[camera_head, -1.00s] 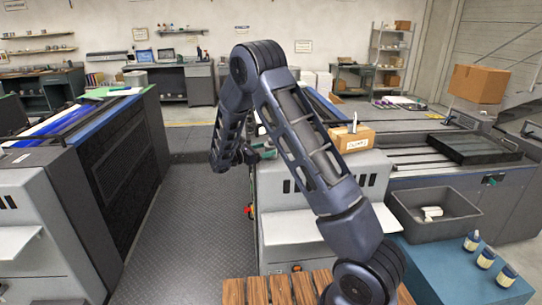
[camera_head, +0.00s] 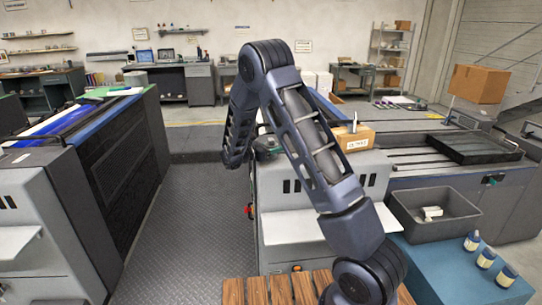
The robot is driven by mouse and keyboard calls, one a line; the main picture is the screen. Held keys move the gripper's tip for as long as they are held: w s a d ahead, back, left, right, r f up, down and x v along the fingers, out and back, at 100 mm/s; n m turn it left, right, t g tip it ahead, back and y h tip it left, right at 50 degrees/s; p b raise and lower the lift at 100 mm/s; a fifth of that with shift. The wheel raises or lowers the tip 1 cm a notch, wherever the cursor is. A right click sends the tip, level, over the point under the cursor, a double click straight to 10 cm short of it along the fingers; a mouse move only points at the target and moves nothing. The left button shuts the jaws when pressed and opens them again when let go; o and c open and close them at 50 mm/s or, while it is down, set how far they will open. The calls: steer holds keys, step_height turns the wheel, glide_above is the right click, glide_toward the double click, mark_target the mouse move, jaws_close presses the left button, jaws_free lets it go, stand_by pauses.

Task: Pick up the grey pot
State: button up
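A grey round pot-like thing (camera_head: 136,79) stands at the far end of the left press, in front of the back desk. It is small in view, so I cannot be sure it is the grey pot. My arm rises from the bottom right, bends at the top middle and hangs down over the aisle. The tip of my arm is near the left side of the middle machine, well to the right of and nearer than the pot. My gripper's fingers cannot be made out. A dark greenish shape beside the arm is unclear.
The left press (camera_head: 60,190) and the middle machine (camera_head: 290,225) flank a clear aisle floor (camera_head: 190,225). A cardboard box (camera_head: 357,139) sits on the middle machine.

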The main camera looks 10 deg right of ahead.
steer(key=shift+c, duration=1.1)
steer(key=shift+r, duration=0.1)
